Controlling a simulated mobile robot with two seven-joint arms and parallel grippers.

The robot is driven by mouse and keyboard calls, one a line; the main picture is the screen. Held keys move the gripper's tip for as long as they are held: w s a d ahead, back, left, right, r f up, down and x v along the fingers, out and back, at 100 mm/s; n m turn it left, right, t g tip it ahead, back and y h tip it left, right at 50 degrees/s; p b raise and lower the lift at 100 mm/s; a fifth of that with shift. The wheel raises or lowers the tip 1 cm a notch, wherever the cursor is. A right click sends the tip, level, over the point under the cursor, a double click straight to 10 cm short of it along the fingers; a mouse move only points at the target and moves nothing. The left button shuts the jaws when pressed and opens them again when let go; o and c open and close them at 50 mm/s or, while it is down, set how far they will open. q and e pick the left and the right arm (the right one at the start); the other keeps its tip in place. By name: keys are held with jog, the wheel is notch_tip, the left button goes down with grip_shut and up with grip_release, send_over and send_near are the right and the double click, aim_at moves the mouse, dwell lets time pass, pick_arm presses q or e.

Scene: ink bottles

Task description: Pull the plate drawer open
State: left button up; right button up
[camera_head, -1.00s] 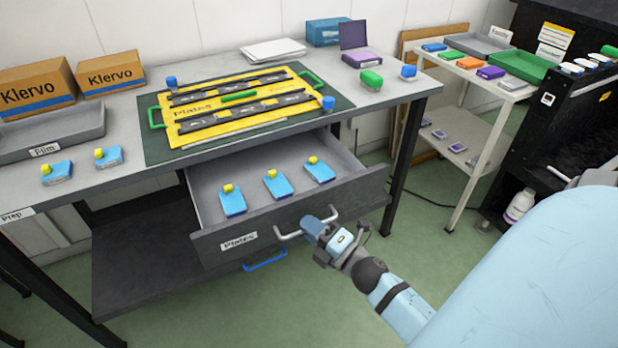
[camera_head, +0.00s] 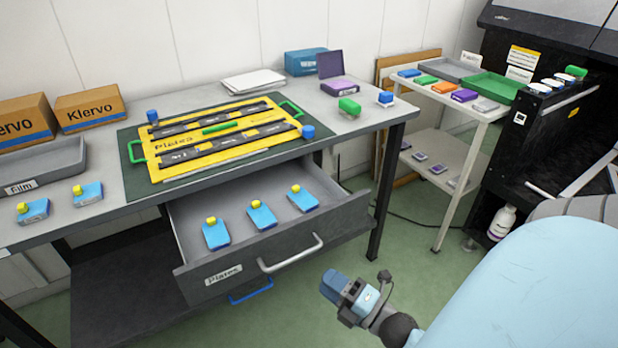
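The plate drawer (camera_head: 228,283), grey with a "Plates" label, stands pulled out from under the table. Three blue plates with yellow knobs lie inside, one of them at the middle (camera_head: 262,217). Its silver bar handle (camera_head: 291,254) is free, with nothing around it. My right gripper (camera_head: 333,287) is in front of the drawer, to the lower right of the handle and apart from it. It seems to hold nothing; its finger gap is hard to make out. My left gripper is not in view.
A yellow frame (camera_head: 171,165) with green handles lies on the table's dark mat. A blue handle (camera_head: 251,291) shows below the drawer. A white side table (camera_head: 470,105) and a black machine (camera_head: 540,130) stand at right.

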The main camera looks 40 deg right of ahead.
jog(key=shift+v, duration=2.1)
